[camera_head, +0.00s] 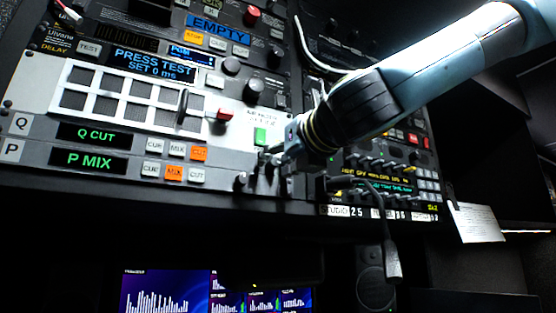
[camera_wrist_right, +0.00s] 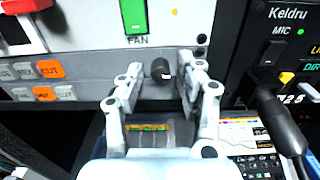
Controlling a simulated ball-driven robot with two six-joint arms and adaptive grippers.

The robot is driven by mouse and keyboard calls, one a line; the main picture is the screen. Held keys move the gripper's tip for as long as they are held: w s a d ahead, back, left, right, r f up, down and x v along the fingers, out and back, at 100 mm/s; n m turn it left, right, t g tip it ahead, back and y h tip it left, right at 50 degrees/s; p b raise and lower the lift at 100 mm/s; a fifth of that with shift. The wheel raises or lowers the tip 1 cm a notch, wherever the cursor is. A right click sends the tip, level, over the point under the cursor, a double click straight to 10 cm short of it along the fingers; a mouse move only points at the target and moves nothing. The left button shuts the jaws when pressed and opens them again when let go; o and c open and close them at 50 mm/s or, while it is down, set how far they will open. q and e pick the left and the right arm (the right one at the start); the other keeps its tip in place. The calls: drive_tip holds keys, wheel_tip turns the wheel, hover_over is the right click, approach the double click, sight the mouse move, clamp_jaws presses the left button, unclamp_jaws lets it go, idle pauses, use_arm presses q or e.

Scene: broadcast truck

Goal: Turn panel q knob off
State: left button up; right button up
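Panel Q (camera_head: 120,119) is the strip with the green "Q CUT" display (camera_head: 94,135) and its orange-lit CUT button (camera_head: 198,154). In the right wrist view a small black knob (camera_wrist_right: 161,69), level with the Q button row, sits between my right gripper's fingers (camera_wrist_right: 162,78). The fingers are apart, one on each side of the knob; I cannot tell whether they touch it. In the head view my right gripper (camera_head: 272,165) is at the right end of the Q and P strips and hides the knob there. My left gripper is not in view.
Panel P (camera_head: 205,187), showing "P MIX", lies directly below. A green FAN switch (camera_wrist_right: 134,15) is just above the gripper, and a red switch (camera_head: 224,114) is up-left. A black cable with a plug (camera_head: 393,262) hangs to the right. Monitors (camera_head: 165,292) stand below.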

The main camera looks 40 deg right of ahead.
drive_tip(key=shift+w, duration=0.1)
clamp_jaws()
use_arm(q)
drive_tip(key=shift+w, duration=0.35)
